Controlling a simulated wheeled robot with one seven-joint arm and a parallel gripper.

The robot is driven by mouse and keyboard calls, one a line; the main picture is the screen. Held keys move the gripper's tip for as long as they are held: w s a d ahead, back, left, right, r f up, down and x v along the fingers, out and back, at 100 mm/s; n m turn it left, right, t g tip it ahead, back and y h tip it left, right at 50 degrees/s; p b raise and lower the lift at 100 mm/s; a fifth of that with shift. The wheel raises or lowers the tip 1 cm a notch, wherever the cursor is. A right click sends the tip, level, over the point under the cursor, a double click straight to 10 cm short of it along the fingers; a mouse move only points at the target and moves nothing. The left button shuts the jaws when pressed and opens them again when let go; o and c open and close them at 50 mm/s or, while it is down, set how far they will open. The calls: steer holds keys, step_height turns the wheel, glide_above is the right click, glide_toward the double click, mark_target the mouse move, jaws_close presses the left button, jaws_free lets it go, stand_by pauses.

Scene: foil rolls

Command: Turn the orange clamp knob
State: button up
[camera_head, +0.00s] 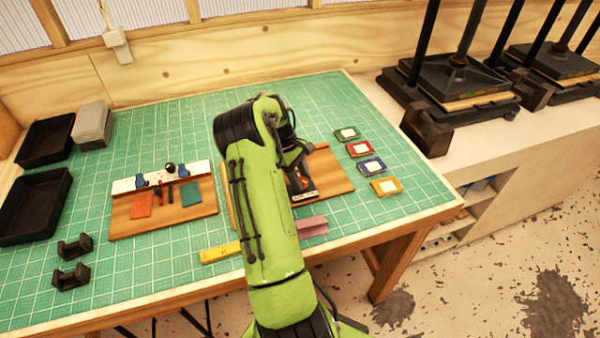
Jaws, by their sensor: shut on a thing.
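My green arm reaches over the table, and its wrist bends down over the right wooden board (335,177). My gripper (298,174) is at the dark fixture on that board, largely hidden by my own arm. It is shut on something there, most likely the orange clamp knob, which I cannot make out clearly. A dark part with a white label (305,196) shows at the board's front. The left wooden board (195,211) carries a white bar (127,185) with blue clamps, a black ball knob, and orange and teal pieces.
Several coloured cards, one of them yellow (386,187), lie right of the board. A yellow bar (219,252) and a pink piece (312,226) lie in front. Black trays (36,207) and dark brackets (70,276) stand left. Black presses (455,95) stand back right.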

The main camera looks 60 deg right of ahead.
steer(key=m, duration=0.2)
steer(key=m+y+p, duration=0.1)
steer(key=m, duration=0.1)
steer(key=shift+d+r+m+t+y, duration=0.1)
steer(key=shift+d+m+t+y, duration=0.05)
steer(key=shift+m+t+y, duration=0.2)
steer(key=m+t+y, duration=0.1)
steer(key=m, duration=0.3)
steer(key=shift+s+d+m+p, duration=0.1)
steer(key=shift+m+p, duration=0.15)
steer(key=shift+p, duration=0.1)
steer(key=m+t, duration=0.1)
steer(key=m, duration=0.1)
steer(key=m+y, duration=0.1)
steer(key=m, duration=0.1)
steer(key=shift+s+m+t, duration=0.1)
steer(key=shift+m+t, duration=0.2)
steer(key=shift+t, duration=0.05)
steer(key=shift+s+m+t+b, duration=0.1)
steer(key=shift+m+t+b, duration=0.75)
steer(key=shift+m, duration=1.45)
steer(key=o, duration=1.1)
steer(key=shift+c, duration=0.2)
